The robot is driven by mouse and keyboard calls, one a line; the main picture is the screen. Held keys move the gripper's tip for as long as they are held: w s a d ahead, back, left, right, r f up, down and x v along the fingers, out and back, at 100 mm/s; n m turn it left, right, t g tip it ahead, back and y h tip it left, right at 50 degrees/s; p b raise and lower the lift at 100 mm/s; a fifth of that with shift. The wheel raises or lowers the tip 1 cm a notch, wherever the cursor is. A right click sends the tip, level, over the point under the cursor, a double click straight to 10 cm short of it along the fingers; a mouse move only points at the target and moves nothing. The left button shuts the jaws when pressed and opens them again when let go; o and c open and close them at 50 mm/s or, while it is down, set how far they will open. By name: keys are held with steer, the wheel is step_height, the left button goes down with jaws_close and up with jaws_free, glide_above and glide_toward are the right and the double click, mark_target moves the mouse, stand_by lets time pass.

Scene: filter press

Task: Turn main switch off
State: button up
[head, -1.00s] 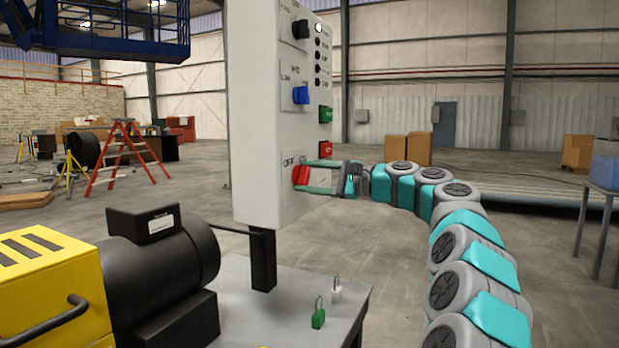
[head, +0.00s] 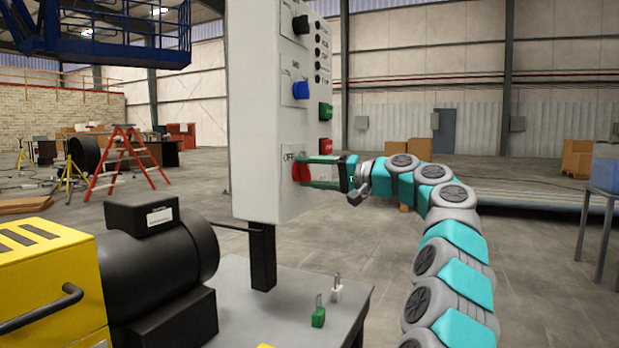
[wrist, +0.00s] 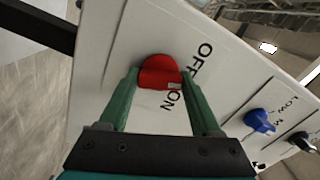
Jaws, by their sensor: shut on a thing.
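The main switch is a red knob (head: 300,170) low on the front of the grey control box (head: 255,120), beside an "OFF" label. In the wrist view the red knob (wrist: 160,72) sits between the two green fingers, with "OFF" and "ON" printed beside it. My gripper (head: 305,172) is shut on the red knob. In the wrist view my gripper (wrist: 160,80) reaches it from below in the picture. The knob's pointer lies partly between the fingers, so its exact setting is hard to tell.
Above the switch are a blue knob (head: 300,90), a black knob (head: 300,25), a green button (head: 325,111) and a red button (head: 325,146). A green padlock (head: 318,316) and a white padlock (head: 336,292) stand on the grey table (head: 262,318). A black motor (head: 160,255) is at left.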

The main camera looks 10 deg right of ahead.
steer(key=shift+f+n+b, duration=0.15)
steer(key=shift+n+b, duration=0.3)
steer(key=shift+n, duration=1.85)
steer(key=o, duration=1.4)
steer(key=shift+s+d, duration=0.1)
steer(key=v, duration=0.7)
steer(key=shift+s+d, duration=0.15)
steer(key=shift+d, duration=0.05)
steer(key=shift+a, duration=0.1)
